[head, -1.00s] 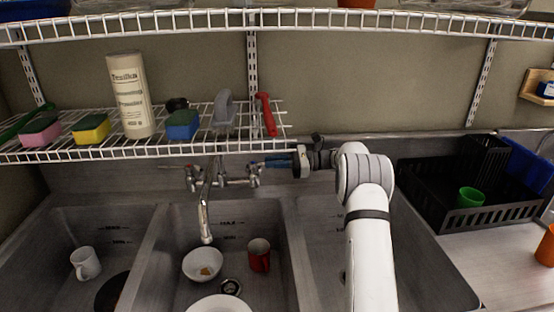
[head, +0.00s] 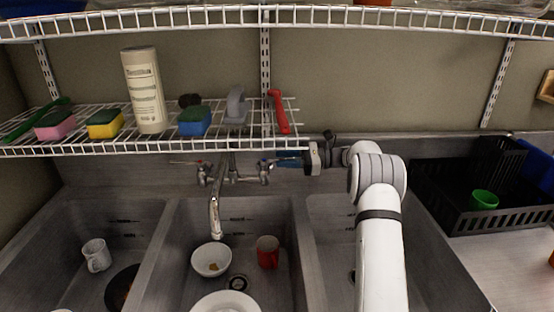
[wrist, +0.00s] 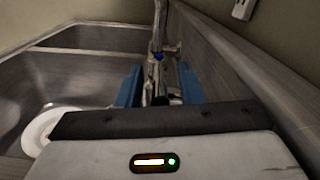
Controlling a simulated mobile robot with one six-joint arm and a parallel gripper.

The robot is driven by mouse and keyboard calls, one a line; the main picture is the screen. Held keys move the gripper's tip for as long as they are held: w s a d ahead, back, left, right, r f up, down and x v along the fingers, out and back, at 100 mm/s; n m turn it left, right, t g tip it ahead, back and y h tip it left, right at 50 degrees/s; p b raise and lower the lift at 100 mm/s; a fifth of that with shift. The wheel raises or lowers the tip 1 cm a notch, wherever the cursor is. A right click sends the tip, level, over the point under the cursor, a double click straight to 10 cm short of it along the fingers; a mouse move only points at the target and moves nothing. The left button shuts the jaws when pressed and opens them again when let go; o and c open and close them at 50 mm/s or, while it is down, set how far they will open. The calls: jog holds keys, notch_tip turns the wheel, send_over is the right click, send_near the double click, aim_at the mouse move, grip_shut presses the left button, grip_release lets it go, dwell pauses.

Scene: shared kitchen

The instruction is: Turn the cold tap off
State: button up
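The metal mixer tap (head: 214,205) stands at the back wall above the middle basin, its spout pointing down. Its right-hand valve (head: 264,172) is close to my gripper's tips; a red-marked lever (head: 184,162) is on the left. My gripper (head: 280,162) reaches in from the right at tap height. In the wrist view the blue fingers of my gripper (wrist: 160,88) stand apart, with metal tap parts seen between them. A blue-marked tap part (wrist: 158,57) shows just beyond. I cannot tell whether the fingers touch the handle. Running water cannot be made out.
A wire shelf (head: 150,148) with sponges, a canister and brushes hangs just above the tap. The basins hold a white mug (head: 96,255), a white bowl (head: 211,260), a red mug (head: 267,252) and a plate (head: 226,303). A black dish rack (head: 480,222) stands right.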

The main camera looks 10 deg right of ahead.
jog(key=d, duration=0.7)
jog(key=shift+s+d, duration=0.25)
jog(key=shift+s, duration=0.1)
